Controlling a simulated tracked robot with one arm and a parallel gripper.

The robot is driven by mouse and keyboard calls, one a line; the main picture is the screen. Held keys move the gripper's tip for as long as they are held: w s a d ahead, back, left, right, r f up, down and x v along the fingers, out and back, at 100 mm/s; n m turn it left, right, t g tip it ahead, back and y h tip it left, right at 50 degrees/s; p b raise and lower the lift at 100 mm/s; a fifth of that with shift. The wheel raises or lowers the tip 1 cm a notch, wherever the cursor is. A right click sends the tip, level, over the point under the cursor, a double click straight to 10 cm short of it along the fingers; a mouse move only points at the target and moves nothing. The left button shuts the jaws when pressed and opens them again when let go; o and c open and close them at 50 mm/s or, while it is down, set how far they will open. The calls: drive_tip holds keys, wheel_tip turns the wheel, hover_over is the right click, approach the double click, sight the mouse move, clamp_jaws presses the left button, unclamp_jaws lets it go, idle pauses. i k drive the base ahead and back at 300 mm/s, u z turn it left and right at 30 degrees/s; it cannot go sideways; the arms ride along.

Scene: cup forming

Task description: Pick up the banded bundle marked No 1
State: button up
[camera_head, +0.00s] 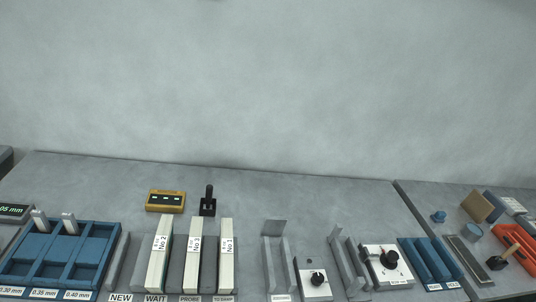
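The bundle marked No 1 (227,270) is a long pale bar with a white label near its far end. It is the rightmost of three similar bundles lying side by side in grey holders on the table. The middle bundle (193,272) has a label that seems to read No 3, and the left bundle (157,270) one that seems to read No 2. My gripper is not in view.
A blue tray (112,236) with thickness labels stands left. A yellow display box (165,200) and black upright tool (208,203) stand behind the bundles. Right are a grey bracket (274,230), white knob units (315,290), blue channels (425,262) and an orange tray (518,240).

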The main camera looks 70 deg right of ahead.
sight(226, 264)
drive_tip(key=z, duration=1.2)
drive_tip(key=k, duration=0.7)
drive_tip(key=z, duration=0.1)
drive_tip(key=i, duration=0.75)
drive_tip(key=u, duration=0.05)
